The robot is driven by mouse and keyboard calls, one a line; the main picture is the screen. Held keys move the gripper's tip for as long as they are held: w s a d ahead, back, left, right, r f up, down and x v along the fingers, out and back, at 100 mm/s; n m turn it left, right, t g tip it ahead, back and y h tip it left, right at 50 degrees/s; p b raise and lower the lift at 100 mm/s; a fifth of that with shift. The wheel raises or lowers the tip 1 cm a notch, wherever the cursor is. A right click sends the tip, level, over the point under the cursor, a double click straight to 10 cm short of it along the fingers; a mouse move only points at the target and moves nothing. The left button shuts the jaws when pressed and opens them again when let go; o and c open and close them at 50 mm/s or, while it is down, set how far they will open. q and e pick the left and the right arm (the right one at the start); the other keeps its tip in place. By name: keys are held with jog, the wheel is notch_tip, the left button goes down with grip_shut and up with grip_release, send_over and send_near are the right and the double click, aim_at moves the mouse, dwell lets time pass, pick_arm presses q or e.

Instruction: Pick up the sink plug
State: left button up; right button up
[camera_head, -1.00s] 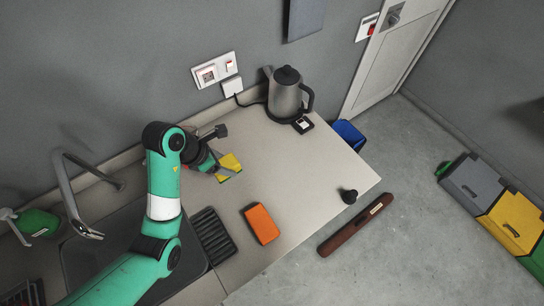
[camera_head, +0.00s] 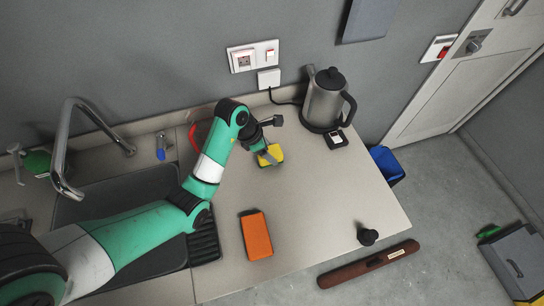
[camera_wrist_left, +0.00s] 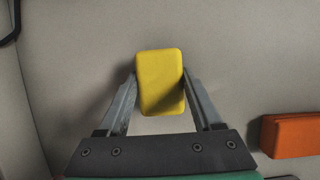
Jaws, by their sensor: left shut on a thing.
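A small black knob-shaped piece, likely the sink plug (camera_head: 367,236), stands near the counter's front right edge. My left gripper (camera_head: 266,152) is over the back part of the counter, well to the left of the plug and behind it. It is shut on a yellow sponge (camera_head: 273,156). In the left wrist view the same sponge (camera_wrist_left: 160,85) sits between the two grey fingers (camera_wrist_left: 160,78). I cannot tell whether the sponge touches the counter. The plug does not show in the left wrist view. My right gripper is not in view.
An orange block (camera_head: 256,235) lies on the counter (camera_head: 310,195), left of the plug. A kettle (camera_head: 324,102) stands at the back. The sink (camera_head: 110,190) and faucet (camera_head: 64,150) are at left. A brown bar (camera_head: 368,264) lies beyond the counter edge. The counter's middle is clear.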

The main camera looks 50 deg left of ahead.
pick_arm(q)
jog(key=shift+s+f, duration=0.15)
jog(key=shift+f, duration=0.6)
jog(key=shift+r, duration=0.25)
jog(key=shift+f, duration=0.25)
jog(key=o, duration=1.3)
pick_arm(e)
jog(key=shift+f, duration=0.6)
pick_arm(q)
jog(key=shift+r, duration=0.15)
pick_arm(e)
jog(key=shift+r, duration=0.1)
